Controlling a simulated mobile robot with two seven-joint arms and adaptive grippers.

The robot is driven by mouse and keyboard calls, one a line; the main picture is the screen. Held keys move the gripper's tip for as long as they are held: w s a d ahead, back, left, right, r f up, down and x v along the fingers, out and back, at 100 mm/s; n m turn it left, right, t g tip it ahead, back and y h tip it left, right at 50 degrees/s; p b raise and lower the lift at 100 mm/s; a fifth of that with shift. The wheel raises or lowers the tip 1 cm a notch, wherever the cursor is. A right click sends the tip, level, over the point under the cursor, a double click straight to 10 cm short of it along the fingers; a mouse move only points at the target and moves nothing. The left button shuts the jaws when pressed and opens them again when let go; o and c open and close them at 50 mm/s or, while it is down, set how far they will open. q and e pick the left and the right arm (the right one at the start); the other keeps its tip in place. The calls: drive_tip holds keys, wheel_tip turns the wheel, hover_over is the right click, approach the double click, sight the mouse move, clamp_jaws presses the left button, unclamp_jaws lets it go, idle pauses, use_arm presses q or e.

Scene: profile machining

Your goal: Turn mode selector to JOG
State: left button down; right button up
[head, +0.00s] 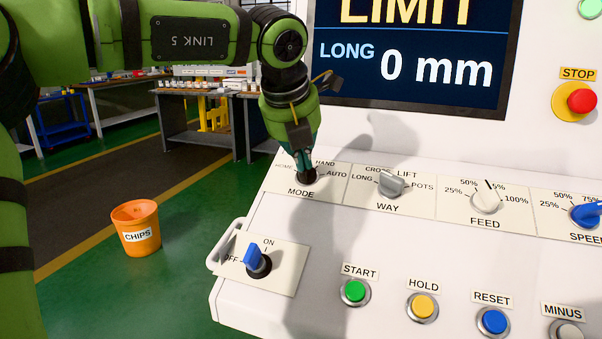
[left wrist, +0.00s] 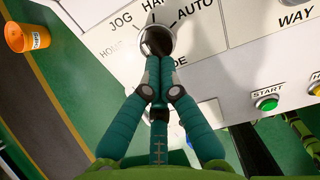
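The mode selector (head: 307,179) is a dark round knob on the white panel, above the word MODE. In the left wrist view the knob (left wrist: 158,41) sits below the labels JOG (left wrist: 121,22), HAND and AUTO, with HOME at the left. My left gripper (head: 303,172) comes down on the knob from above. Its teal fingers (left wrist: 155,58) are drawn together, with their tips at the knob's handle, and they look shut on it. The fingers hide most of the handle, so its exact pointing is unclear. In the head view the gripper covers JOG. My right gripper is not in view.
The grey WAY selector (head: 392,185) is close to the right, then the FEED knob (head: 486,201). The blue ON/OFF switch (head: 256,259) and START button (head: 355,291) lie below. The screen (head: 420,50) rises behind. An orange chips bucket (head: 137,228) stands on the floor.

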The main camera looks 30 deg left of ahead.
use_arm(q)
drive_tip(key=shift+d+f, duration=0.15)
drive_tip(key=shift+f, duration=0.5)
drive_tip(key=n+b, duration=0.1)
drive_tip(key=n, duration=0.2)
drive_tip(key=shift+w, duration=0.1)
drive_tip(key=c, duration=1.8)
unclamp_jaws()
drive_tip(key=shift+n, duration=0.4)
drive_tip(key=shift+c, duration=0.2)
drive_tip(key=o, duration=0.7)
drive_tip(key=shift+d, duration=0.1)
drive_tip(key=shift+d+r, duration=0.1)
drive_tip(key=shift+d, duration=0.05)
drive_tip(key=shift+w+a+f, duration=0.2)
drive_tip(key=shift+w+a, duration=0.1)
drive_tip(key=shift+w+d, duration=0.15)
drive_tip(key=shift+w, duration=0.15)
drive_tip(key=shift+r, duration=0.2)
